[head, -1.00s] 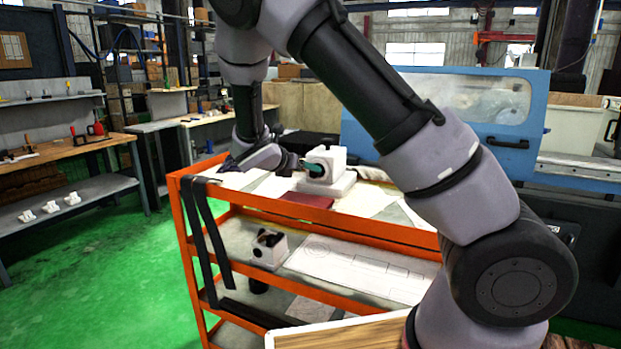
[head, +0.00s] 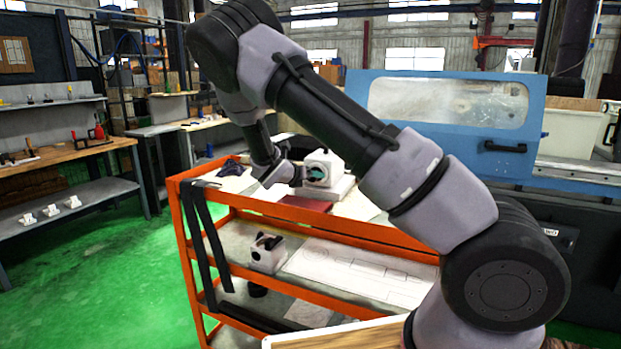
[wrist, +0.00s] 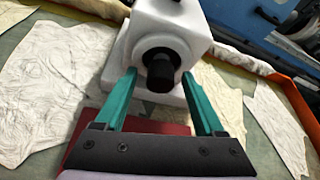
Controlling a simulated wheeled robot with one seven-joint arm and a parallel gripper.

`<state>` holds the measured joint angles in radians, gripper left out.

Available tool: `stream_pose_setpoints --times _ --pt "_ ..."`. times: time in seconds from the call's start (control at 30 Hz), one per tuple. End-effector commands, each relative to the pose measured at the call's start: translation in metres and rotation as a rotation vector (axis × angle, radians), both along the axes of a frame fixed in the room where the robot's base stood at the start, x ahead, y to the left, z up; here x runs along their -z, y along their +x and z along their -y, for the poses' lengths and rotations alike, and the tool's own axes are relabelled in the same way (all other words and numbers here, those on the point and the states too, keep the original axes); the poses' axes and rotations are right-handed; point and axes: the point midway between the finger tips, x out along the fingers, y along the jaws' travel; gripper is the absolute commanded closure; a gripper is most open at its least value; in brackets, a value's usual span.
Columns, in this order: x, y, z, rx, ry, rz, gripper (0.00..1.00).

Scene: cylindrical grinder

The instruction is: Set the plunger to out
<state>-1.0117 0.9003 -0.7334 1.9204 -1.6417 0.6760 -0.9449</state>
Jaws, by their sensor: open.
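The plunger (wrist: 160,75) is a short black cylinder that sticks out of a black ring on the face of a white block (wrist: 150,22). The white block also shows on the top of the orange cart in the head view (head: 325,161). My gripper (wrist: 165,75) has its two teal fingers apart, one on each side of the plunger, with gaps between them and it. In the head view, the gripper (head: 312,176) is at the front face of the block, and the plunger is hidden there.
The orange cart (head: 330,227) has papers, cloths and a dark red book (head: 306,203) on top. Another white block (head: 267,254) stands on its middle shelf. A blue machine (head: 450,120) stands behind on the right. Green floor lies open at left.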

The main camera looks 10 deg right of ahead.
Motion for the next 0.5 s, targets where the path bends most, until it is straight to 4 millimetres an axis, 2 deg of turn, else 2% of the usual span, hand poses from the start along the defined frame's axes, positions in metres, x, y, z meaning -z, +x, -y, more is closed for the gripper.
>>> stream_pose_setpoints --times 0.23,0.27,0.4,0.43,0.5 --pt "0.0004 0.0006 0.0008 0.0 0.0 0.0 0.29" --pt "0.0004 0.0006 0.0008 0.0 0.0 0.0 0.37" --pt "0.0004 0.0005 0.0007 0.0 0.0 0.0 0.9" --pt "0.0004 0.0005 0.0007 0.0 0.0 0.0 1.0" --pt "0.0004 0.0004 0.0006 0.0 0.0 0.0 1.0"
